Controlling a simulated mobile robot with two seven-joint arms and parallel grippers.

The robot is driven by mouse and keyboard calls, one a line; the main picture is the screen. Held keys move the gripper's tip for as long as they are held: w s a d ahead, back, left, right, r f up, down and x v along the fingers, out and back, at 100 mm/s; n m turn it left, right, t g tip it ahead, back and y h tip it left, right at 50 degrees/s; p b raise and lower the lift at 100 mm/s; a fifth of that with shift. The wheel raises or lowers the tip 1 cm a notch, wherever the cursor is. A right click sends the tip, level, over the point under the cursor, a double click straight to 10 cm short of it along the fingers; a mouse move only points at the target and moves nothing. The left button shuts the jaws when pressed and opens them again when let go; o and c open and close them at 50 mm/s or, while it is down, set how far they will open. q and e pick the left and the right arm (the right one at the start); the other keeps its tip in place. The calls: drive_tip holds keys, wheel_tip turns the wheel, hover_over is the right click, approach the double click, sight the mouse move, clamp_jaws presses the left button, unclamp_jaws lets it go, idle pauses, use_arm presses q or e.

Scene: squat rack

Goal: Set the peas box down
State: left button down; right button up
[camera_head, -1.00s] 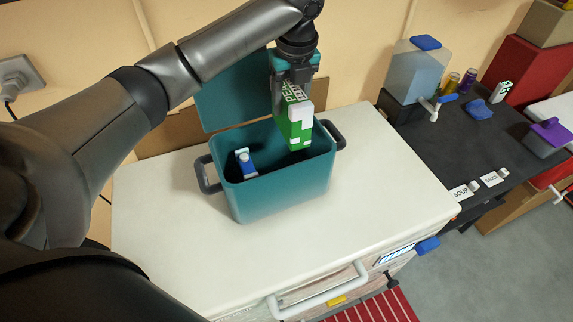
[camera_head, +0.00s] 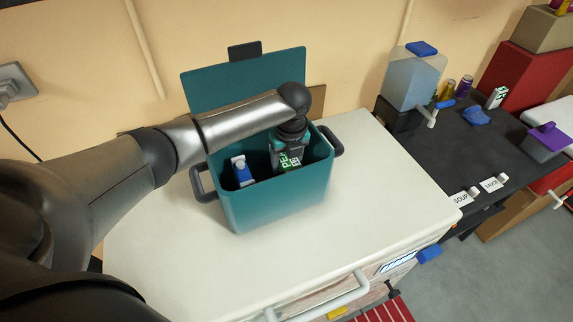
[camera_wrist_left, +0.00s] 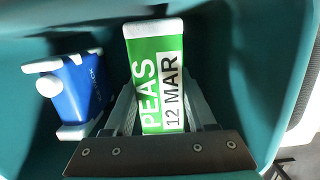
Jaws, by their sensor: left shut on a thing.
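The green and white peas box (camera_head: 288,165) is down inside the teal open-topped bin (camera_head: 284,203), in its right part. In the left wrist view its printed face (camera_wrist_left: 160,75) reads PEAS and 12 MAR. My left gripper (camera_head: 287,160) reaches down into the bin and is shut on the box; in the wrist view its fingers (camera_wrist_left: 160,112) lie on both sides of it. The bin floor under the box is dark, so I cannot tell whether the box touches it. My right gripper is not in view.
A blue and white carton (camera_head: 242,172) stands in the bin left of the peas box, also seen in the wrist view (camera_wrist_left: 75,90). The bin's raised lid (camera_head: 240,85) is behind. White counter (camera_head: 380,190) is clear around it. A dark table (camera_head: 470,140) holds a water dispenser (camera_head: 413,75).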

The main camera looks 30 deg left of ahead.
use_arm(q)
drive_tip(key=shift+f, duration=0.15)
drive_tip(key=shift+f, duration=0.1)
drive_tip(key=shift+f, duration=0.1)
drive_tip(key=shift+c, duration=1.1)
unclamp_jaws()
drive_tip(key=r, duration=0.4)
drive_tip(key=d+r+p, duration=0.1)
drive_tip(key=r, duration=0.3)
drive_tip(key=s+r, duration=0.1)
drive_tip(key=r, duration=0.3)
drive_tip(key=shift+s+d+r+p, duration=0.1)
drive_tip(key=shift+d+p, duration=0.1)
drive_tip(key=shift+p, duration=0.2)
